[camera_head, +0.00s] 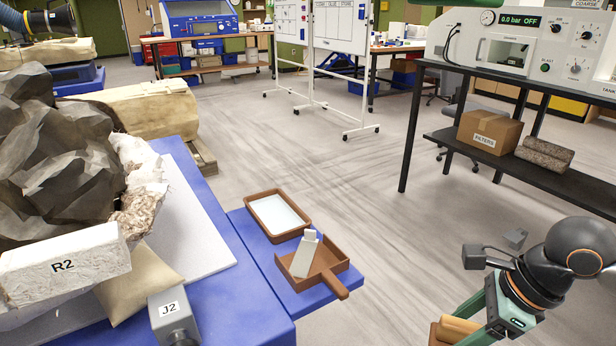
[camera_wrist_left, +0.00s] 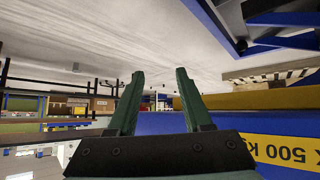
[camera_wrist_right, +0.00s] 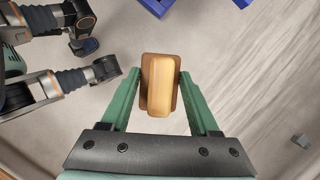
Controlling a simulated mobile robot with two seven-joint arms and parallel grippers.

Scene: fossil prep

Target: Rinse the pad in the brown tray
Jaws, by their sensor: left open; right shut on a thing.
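The pad (camera_wrist_right: 160,85), a tan block with a brown backing, is held between the fingers of my right gripper (camera_wrist_right: 160,76). The pad (camera_head: 455,331) also shows at the bottom right of the head view, above the floor and well right of the trays. The brown tray (camera_head: 291,237) holds a pale, water-like fill and sits on a blue side shelf. My left gripper (camera_wrist_left: 160,82) is open and empty in the left wrist view, with fingers apart. It is outside the head view.
A brown handled pan (camera_head: 342,289) holding a pale bottle-like object stands just in front of the brown tray. The blue table (camera_head: 235,290) carries a dark rock, the R2 block (camera_head: 65,265) and the J2 block (camera_head: 174,318). Open floor lies right of the shelf.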

